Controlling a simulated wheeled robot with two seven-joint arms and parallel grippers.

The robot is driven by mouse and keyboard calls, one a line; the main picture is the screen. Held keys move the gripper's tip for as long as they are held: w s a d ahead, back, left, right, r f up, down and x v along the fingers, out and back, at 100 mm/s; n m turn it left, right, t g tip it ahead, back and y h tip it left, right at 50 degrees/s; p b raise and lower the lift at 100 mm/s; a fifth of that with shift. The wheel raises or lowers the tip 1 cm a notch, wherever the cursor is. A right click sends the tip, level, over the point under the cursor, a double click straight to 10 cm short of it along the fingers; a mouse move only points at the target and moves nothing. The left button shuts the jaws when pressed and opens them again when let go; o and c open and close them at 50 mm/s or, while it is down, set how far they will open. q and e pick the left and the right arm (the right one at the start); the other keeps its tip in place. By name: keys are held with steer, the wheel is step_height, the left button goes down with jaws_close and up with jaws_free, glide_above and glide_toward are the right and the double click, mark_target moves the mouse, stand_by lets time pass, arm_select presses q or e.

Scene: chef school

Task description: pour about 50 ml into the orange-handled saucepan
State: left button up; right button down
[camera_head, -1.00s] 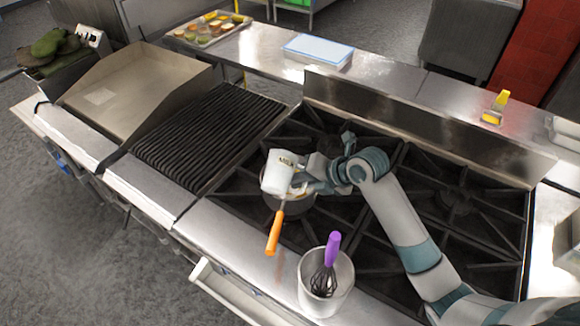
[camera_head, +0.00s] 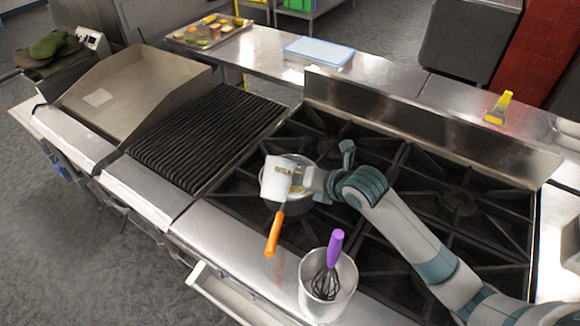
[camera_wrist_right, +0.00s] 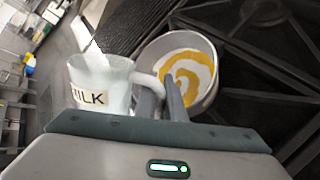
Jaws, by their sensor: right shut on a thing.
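The saucepan (camera_head: 300,214) sits on the front left part of the black stove grates, its orange handle (camera_head: 274,236) pointing toward the front edge. In the right wrist view the saucepan (camera_wrist_right: 210,52) holds white liquid with a yellow-orange swirl. A white jug (camera_head: 276,184) labelled MILK is tilted above the saucepan and hides part of it. My right gripper (camera_wrist_right: 160,98) is shut on the handle of the jug (camera_wrist_right: 98,78). I cannot make out a stream of milk or the level inside the jug. My left gripper is not in view.
A metal container (camera_head: 338,300) with a purple-handled whisk (camera_head: 331,262) stands on the front ledge, close to the saucepan handle. A ribbed grill (camera_head: 205,135) lies to the left. A yellow-handled tool (camera_head: 498,108) lies on the back counter. The grates right of my arm are clear.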

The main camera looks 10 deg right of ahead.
steer(key=shift+w+d+r+n+t+h+b, duration=0.2)
steer(key=shift+w+r+n+t+h+b, duration=0.15)
steer(key=shift+r+n+t, duration=0.35)
steer(key=shift+f+t+b, duration=0.15)
steer(key=shift+t+b, duration=0.15)
stand_by(0.4)
